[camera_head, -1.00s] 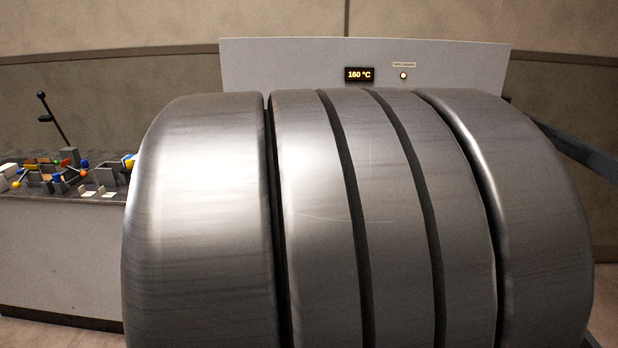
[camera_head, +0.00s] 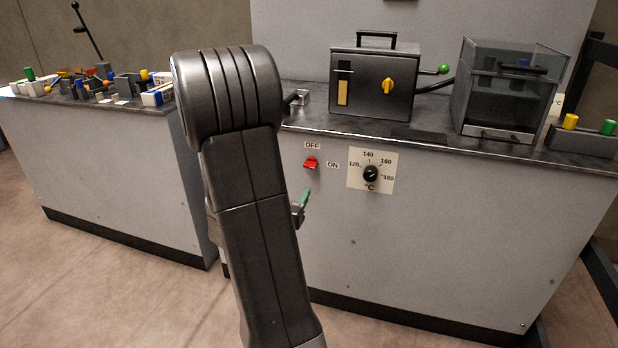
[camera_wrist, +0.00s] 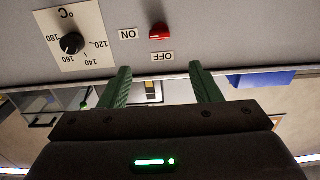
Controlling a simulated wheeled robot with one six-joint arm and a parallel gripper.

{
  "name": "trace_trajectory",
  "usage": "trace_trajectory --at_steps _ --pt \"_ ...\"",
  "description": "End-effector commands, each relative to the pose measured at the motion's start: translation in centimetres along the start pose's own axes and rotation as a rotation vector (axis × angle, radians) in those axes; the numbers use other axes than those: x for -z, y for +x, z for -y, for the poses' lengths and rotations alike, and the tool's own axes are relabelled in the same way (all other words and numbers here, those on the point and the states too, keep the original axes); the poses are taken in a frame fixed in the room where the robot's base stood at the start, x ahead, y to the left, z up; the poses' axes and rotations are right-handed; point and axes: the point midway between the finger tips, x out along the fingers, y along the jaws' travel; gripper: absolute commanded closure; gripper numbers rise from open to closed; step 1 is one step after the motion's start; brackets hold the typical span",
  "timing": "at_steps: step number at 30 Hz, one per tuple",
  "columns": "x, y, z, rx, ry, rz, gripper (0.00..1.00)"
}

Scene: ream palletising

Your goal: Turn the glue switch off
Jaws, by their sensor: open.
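The glue switch is a small red switch (camera_head: 311,163) on the grey front panel of the bench, between an OFF label (camera_head: 312,145) above it and an ON label (camera_head: 333,165) to its right. It also shows in the wrist view (camera_wrist: 159,30), upside down, just beyond the fingertips. My gripper (camera_wrist: 157,70) has two green fingers spread apart with nothing between them. In the head view one green finger (camera_head: 305,196) shows a little below the switch; my arm hides the rest. I cannot tell how far the fingers are from the panel.
A temperature dial (camera_head: 371,174) sits right of the switch. On the bench top (camera_head: 310,116) stand a dark box with a yellow knob (camera_head: 387,87) and a glass-sided case (camera_head: 510,85). A second bench (camera_head: 120,170) with coloured parts stands at the left.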

Motion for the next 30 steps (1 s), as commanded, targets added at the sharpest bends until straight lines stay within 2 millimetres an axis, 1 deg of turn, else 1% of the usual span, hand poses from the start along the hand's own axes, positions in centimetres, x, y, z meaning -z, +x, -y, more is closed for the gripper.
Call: trace_trajectory --at_steps 5,8,15,18,21,25,30 --pt "-0.1 1.4 -0.1 -0.009 0.001 -0.008 0.43" --pt "-0.1 3.2 -0.1 -0.009 0.000 -0.008 0.43" --pt "-0.1 8.4 -0.2 -0.008 0.001 -0.007 0.43" --pt "-0.1 10.3 -0.1 -0.007 0.001 -0.007 0.43" --pt "-0.1 11.8 -0.2 -0.006 0.000 -0.007 0.43" --pt "0.0 13.1 -0.1 -0.005 0.000 -0.006 0.43" --pt "0.1 13.7 -0.1 -0.004 0.000 -0.005 0.43"
